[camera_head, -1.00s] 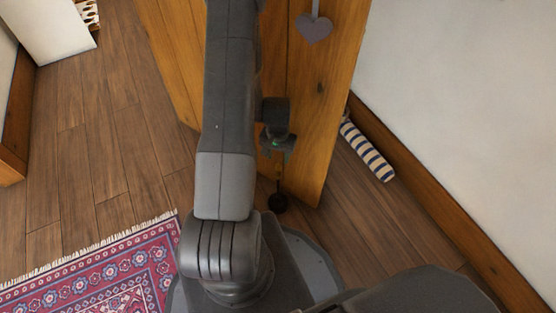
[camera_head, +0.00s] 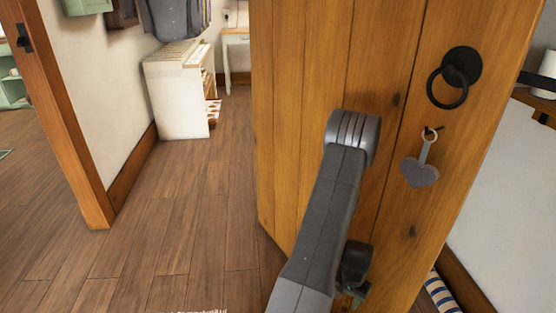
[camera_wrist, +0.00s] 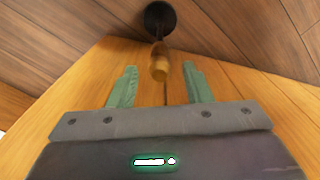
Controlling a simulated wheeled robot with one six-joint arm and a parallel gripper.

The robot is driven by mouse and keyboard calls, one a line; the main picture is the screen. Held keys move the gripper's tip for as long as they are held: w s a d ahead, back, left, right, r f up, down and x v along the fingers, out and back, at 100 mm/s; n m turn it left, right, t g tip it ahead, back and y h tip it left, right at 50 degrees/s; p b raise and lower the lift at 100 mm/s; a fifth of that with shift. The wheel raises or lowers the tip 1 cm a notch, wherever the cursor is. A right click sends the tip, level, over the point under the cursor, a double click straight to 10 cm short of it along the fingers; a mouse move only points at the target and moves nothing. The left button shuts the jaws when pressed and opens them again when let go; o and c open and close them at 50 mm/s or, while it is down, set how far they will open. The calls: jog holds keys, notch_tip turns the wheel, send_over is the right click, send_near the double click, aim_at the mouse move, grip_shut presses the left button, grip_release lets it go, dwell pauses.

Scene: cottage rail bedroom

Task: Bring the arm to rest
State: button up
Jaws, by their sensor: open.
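My arm (camera_head: 325,215) reaches up in front of an open wooden plank door (camera_head: 310,100), with its elbow high and the forearm folded down. My gripper (camera_wrist: 160,88) hangs low beside the door; in the head view only a dark part of it shows near the bottom edge. In the wrist view its two green fingers are spread apart with nothing held. I cannot tell whether the gripper touches the door.
The door carries a black ring handle (camera_head: 453,78) and a hanging grey heart (camera_head: 419,172). A striped roll (camera_head: 440,292) lies by the right wall. A white cabinet (camera_head: 180,100) stands at the back left. The plank floor (camera_head: 185,210) left of the door is clear.

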aim_at(345, 307)
notch_tip(345, 307, down, 6)
jog(key=shift+r+b, duration=0.1)
jog(key=shift+b, duration=0.75)
jog(key=shift+r+p, duration=0.65)
jog(key=shift+r, duration=0.95)
